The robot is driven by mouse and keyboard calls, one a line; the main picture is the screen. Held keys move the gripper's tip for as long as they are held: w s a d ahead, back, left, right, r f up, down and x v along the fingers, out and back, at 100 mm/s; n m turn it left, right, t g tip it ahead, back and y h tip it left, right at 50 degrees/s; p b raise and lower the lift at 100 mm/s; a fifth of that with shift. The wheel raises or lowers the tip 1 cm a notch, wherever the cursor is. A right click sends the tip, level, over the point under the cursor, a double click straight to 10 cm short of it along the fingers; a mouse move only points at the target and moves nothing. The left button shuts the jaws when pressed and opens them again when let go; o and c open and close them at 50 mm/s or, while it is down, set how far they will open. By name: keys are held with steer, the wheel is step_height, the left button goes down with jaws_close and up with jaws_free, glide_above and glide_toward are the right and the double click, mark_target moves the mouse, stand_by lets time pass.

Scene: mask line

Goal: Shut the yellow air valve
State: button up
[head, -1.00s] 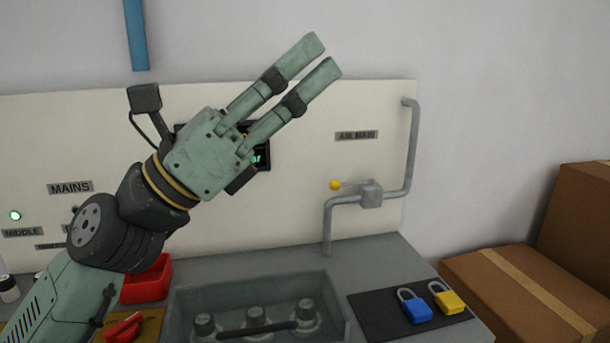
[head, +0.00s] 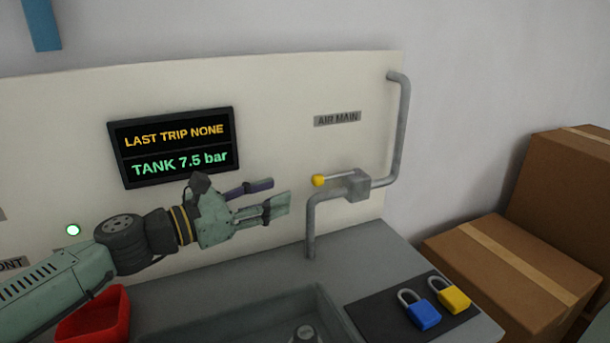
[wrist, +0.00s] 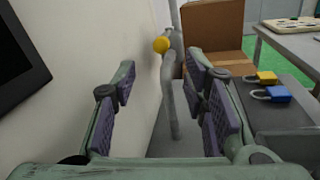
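The air valve has a grey body (head: 357,186) on a grey pipe under the AIR MAIN label (head: 337,119). Its lever ends in a yellow knob (head: 318,180) and points left, roughly along the horizontal pipe run. The yellow knob (wrist: 161,45) also shows in the wrist view, beyond and between my fingertips. My gripper (head: 278,196) is open and empty, left of the knob and slightly lower in the head view, with a gap between them. In the wrist view, my gripper (wrist: 162,70) has its fingers spread, and the valve body is partly hidden.
A display (head: 172,146) reads LAST TRIP NONE and TANK 7.5 bar. A blue padlock (head: 423,314) and a yellow padlock (head: 450,296) lie on a dark mat. A red bin (head: 94,318) and a grey tray (head: 270,310) sit below my arm. Cardboard boxes (head: 510,263) stand right.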

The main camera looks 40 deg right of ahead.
mark_target(313, 181)
steer(key=d+p, duration=0.1)
steer(key=d, duration=0.2)
steer(key=d+p, duration=0.1)
steer(key=d, duration=0.2)
steer(key=d+p, duration=0.1)
steer(key=d, duration=0.1)
steer(key=shift+s+d+r, duration=0.15)
steer(key=shift+s+d, duration=0.15)
steer(key=shift+d, duration=0.5)
jaws_close()
